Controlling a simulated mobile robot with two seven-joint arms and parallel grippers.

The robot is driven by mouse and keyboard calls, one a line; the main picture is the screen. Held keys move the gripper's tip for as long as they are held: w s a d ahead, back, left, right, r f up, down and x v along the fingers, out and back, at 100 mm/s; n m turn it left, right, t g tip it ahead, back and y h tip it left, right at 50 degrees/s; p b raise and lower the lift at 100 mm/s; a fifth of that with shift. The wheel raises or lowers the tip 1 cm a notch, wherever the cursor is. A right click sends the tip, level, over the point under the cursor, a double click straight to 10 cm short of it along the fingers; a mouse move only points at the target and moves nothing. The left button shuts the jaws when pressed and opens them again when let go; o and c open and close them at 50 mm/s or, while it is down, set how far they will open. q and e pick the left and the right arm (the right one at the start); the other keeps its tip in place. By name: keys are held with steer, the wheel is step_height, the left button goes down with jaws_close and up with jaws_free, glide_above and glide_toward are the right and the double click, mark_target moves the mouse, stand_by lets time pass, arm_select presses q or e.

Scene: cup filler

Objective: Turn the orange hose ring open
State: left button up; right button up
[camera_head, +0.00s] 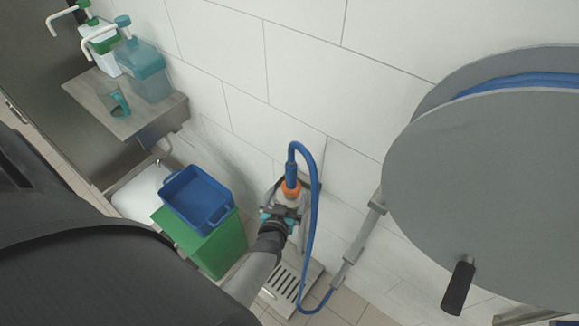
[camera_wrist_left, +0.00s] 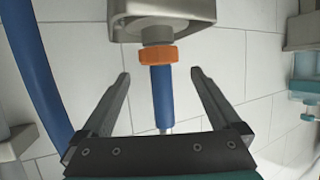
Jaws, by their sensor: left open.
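The orange hose ring (camera_head: 291,189) sits around the blue hose nozzle near the wall in the head view. In the left wrist view the orange ring (camera_wrist_left: 157,55) is against a grey fitting (camera_wrist_left: 165,20), with the blue nozzle (camera_wrist_left: 162,95) on its other side. My left gripper (camera_wrist_left: 160,76) is open; its two fingers stand on either side of the nozzle and ring, with gaps on both sides. In the head view my left gripper (camera_head: 280,215) is just below the ring and partly hides the fitting. My right gripper is not in view.
The blue hose (camera_head: 312,220) loops beside my left gripper. A large grey reel (camera_head: 485,190) with a black handle (camera_head: 459,285) is at right. A blue bin (camera_head: 196,199) on a green box (camera_head: 213,252) stands at left. A shelf (camera_head: 125,118) holds dispenser bottles and a cup. A drain grate (camera_head: 287,284) lies below.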

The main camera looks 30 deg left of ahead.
arm_select(q)
steer(key=p+v, duration=0.4)
steer(key=v, duration=0.5)
steer(key=shift+p, duration=0.35)
steer(key=m+t+h+b, duration=0.55)
steer(key=h+b, duration=0.25)
steer(key=b, duration=1.5)
glide_toward(285, 191)
steer(key=w, duration=0.2)
steer(key=shift+m+g, duration=0.25)
steer(key=w, duration=0.3)
steer(key=w+d+b, duration=0.1)
steer(key=w, duration=0.1)
steer(key=w+d, duration=0.1)
steer(key=w, duration=0.2)
steer(key=shift+w+r+b, duration=0.2)
steer(key=shift+w+b, duration=0.1)
steer(key=w, duration=0.3)
steer(key=shift+w+d+b, duration=0.3)
steer(key=shift+b, duration=0.1)
steer(key=shift+w+d, duration=0.1)
steer(key=shift+w, duration=0.65)
